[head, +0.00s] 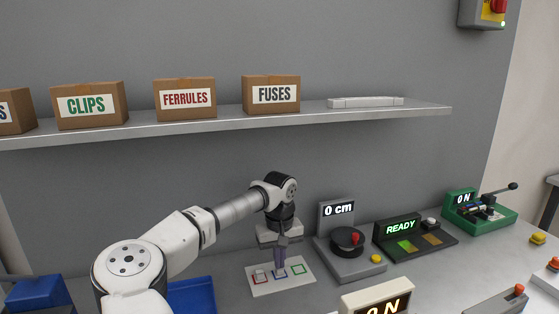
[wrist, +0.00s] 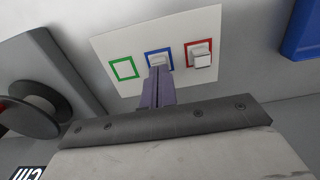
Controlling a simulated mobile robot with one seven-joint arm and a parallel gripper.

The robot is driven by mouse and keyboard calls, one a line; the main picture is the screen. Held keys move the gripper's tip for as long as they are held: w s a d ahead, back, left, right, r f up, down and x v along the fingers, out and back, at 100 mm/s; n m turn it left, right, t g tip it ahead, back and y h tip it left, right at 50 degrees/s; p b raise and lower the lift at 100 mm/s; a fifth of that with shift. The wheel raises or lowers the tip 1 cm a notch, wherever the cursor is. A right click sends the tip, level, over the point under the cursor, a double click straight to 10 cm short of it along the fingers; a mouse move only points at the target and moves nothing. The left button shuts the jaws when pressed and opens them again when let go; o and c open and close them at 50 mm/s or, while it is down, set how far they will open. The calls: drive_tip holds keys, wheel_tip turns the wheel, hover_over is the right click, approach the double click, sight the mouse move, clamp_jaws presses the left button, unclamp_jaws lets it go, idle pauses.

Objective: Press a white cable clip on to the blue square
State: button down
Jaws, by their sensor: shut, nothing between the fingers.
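A white card (wrist: 113,42) on the bench carries green, blue and red square outlines. The blue square (wrist: 147,53) is in the middle. A pale shape (wrist: 158,59) shows inside it and looks like a white clip, but my fingers partly hide it. A raised white cable clip (wrist: 201,59) sits on the red square (wrist: 188,46); it also shows in the head view (head: 260,273). My gripper (wrist: 160,72) is shut and empty, pointing down with its fingertips at the blue square. I cannot tell whether they touch. In the head view my gripper (head: 280,268) covers part of that square.
The green square (head: 299,269) looks empty. A grey device with a dial (head: 347,240) stands close right of the card. A blue tray (head: 192,296) lies to its left, partly behind my arm. A shelf with boxes (head: 271,95) hangs above.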

drive_tip(key=shift+s+f, duration=0.1)
drive_tip(key=shift+f, duration=0.05)
drive_tip(key=shift+r+p, duration=2.8)
drive_tip(key=shift+r, duration=0.85)
drive_tip(key=shift+f, duration=0.1)
